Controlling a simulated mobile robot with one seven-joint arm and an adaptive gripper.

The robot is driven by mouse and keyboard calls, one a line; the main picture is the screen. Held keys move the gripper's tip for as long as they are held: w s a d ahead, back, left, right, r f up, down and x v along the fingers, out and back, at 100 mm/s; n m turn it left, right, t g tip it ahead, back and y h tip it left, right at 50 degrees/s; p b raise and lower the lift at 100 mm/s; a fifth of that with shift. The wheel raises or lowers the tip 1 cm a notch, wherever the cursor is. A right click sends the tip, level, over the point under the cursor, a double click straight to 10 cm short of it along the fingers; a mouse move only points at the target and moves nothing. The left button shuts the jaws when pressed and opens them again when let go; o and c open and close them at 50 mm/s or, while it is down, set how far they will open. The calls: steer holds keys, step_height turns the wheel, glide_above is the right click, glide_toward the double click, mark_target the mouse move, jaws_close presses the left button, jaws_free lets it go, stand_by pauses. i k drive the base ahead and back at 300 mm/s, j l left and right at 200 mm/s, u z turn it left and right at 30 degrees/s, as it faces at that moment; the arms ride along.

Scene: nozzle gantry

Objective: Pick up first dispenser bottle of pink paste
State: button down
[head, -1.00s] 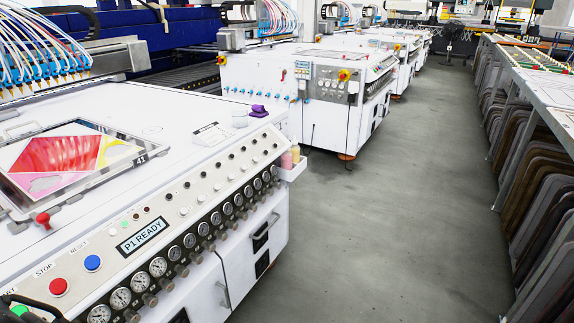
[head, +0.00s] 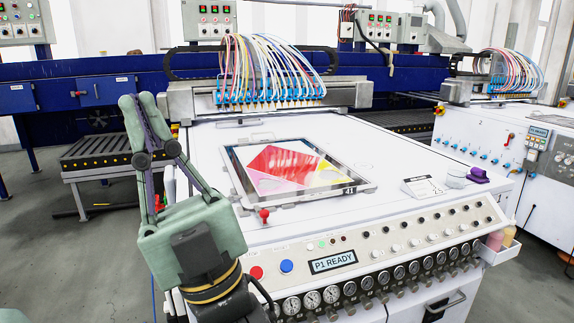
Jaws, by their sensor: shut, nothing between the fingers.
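In the head view, a small pink bottle (head: 494,241) stands in a white side tray (head: 501,255) on the right end of the near machine. A yellow bottle (head: 508,237) stands beside it, to its right. The tray wall hides the lower part of both bottles. My gripper (head: 129,103) is raised at the left of the view, pointing up. It is shut and empty, well apart from the bottles, with the machine's width between them.
The white machine (head: 410,290) carries a framed colour print (head: 296,166), a purple item (head: 478,176), a small sign (head: 424,187), gauges and buttons. Nozzles with hoses (head: 272,95) hang behind. Another white machine (head: 480,135) stands at right.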

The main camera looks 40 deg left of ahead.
mark_target(494, 239)
steer(key=i+l+z, duration=0.1)
steer(key=i+z, duration=0.25)
steer(key=i, duration=1.2)
